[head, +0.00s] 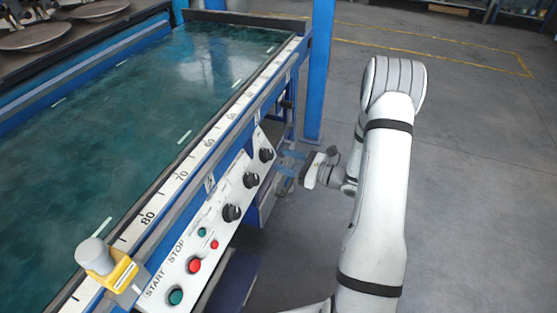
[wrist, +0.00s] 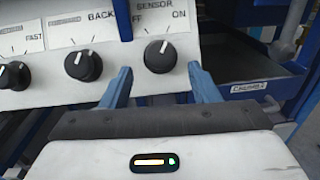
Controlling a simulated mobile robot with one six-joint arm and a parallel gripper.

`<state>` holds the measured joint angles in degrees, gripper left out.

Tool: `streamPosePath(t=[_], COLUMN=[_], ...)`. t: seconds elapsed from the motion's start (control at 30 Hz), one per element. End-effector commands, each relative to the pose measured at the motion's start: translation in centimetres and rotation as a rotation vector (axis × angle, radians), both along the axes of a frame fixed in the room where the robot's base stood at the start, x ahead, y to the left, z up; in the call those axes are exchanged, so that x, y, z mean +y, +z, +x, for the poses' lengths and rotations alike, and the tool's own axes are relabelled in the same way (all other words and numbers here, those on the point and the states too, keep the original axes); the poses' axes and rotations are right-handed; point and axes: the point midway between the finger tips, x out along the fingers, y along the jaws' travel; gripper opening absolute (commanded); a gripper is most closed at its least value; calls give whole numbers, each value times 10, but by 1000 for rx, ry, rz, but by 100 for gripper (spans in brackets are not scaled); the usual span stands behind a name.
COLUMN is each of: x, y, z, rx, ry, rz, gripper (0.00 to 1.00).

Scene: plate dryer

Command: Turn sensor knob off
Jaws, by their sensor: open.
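The sensor knob (wrist: 160,54) is black and round with a white pointer line, under the label SENSOR with OFF at left and ON at right. Its pointer tilts up and to the right, toward ON. In the head view it is the farthest black knob (head: 266,155) on the white control panel (head: 212,220). My gripper (wrist: 159,72) is open, its two blue fingers on either side of the knob in the wrist view, with nothing between them clearly held. In the head view my gripper (head: 287,162) is just right of the knob. Contact cannot be told.
The BACK knob (wrist: 83,65) and the FAST knob (wrist: 14,75) are left of the sensor knob. Red and green buttons (head: 194,265) sit at the panel's near end. A blue post (head: 319,75) stands behind my gripper. Open floor (head: 470,180) lies to the right.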

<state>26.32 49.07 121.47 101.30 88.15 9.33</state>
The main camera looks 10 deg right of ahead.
Motion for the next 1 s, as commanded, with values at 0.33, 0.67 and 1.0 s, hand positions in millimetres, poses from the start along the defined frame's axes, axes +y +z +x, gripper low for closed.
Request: streamPosePath(t=[0.33, 0.67, 1.0], x=[29, 30, 31], y=[0, 0, 0], z=[22, 22, 22], rx=[-1, -1, -1], ry=[2, 2, 4], rz=[-1, -1, -1], gripper=[55, 49, 21])
